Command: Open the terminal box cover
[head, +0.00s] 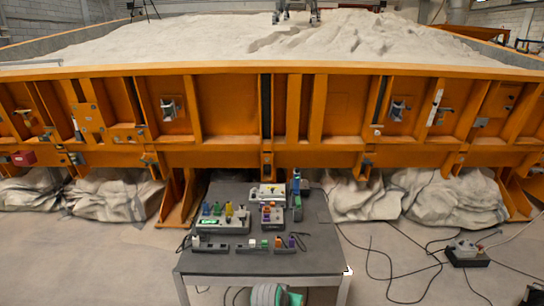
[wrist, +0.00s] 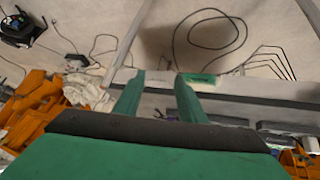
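No part is clearly marked as the terminal box or its cover. A grey table (head: 255,262) in the head view carries several small devices. Among them are a grey unit with a green display and coloured posts (head: 221,220), a light box (head: 267,193) at the back and a small unit with orange parts (head: 272,215). A cover cannot be made out on any of them. In the wrist view my gripper (wrist: 165,77) has its two green fingers apart, with nothing seen between them. Beyond them runs a grey table edge (wrist: 245,105).
An orange sandbed wall (head: 340,105) stands behind the table, with a red box (head: 23,158) at its left. Wrapped sacks (head: 455,195) lie under it. Cables (head: 385,265) and a black-based unit (head: 466,252) lie on the floor at right.

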